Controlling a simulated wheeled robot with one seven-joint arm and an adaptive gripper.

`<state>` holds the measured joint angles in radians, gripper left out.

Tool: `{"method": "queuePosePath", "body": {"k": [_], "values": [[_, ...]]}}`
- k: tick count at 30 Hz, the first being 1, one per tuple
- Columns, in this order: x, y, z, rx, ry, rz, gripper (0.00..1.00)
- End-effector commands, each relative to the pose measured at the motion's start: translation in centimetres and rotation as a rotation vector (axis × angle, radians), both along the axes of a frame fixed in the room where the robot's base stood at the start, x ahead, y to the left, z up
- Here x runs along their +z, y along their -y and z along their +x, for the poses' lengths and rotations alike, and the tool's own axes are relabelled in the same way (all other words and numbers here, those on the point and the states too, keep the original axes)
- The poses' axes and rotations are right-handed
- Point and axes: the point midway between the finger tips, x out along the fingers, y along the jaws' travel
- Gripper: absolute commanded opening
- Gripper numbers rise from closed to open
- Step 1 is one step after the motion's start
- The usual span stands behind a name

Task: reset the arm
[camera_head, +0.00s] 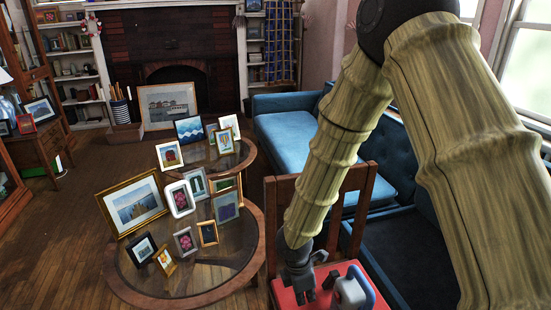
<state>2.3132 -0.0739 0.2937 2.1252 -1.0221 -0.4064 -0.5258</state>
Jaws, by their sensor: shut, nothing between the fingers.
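My arm, clad in bamboo-like tan segments, comes down from the top right of the head view. It bends at a dark joint, and its forearm points down. My gripper (306,294) is small and dark at the bottom centre, over the red seat of a wooden chair (284,297). It is shut with nothing in it. A grey and blue object (351,291) is just to its right on the red seat. I cannot tell whether the two touch.
A round glass-topped wooden table (252,268) with several picture frames stands left of the gripper. A blue sofa (285,137) stands behind the arm. A fireplace (177,74) and bookshelves are at the back. The wooden floor (60,250) is open at lower left.

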Motion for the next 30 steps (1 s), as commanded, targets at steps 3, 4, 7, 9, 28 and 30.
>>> {"method": "queuePosePath", "body": {"k": [3, 4, 7, 9, 28, 30], "values": [[-2.1, 0.0, -3.1, -0.126, -0.052, 0.068, 0.0], [-2.8, 0.0, -4.1, -0.172, -0.067, 0.091, 0.0], [-5.2, -0.1, -7.9, -0.37, -0.117, 0.167, 0.0], [-6.6, 0.0, -10.3, -0.518, -0.143, 0.213, 0.0], [-13.1, 10.1, -26.5, -1.709, 0.064, 0.185, 0.0], [-13.1, 11.2, -27.4, -1.76, 0.099, 0.167, 0.0]]}}
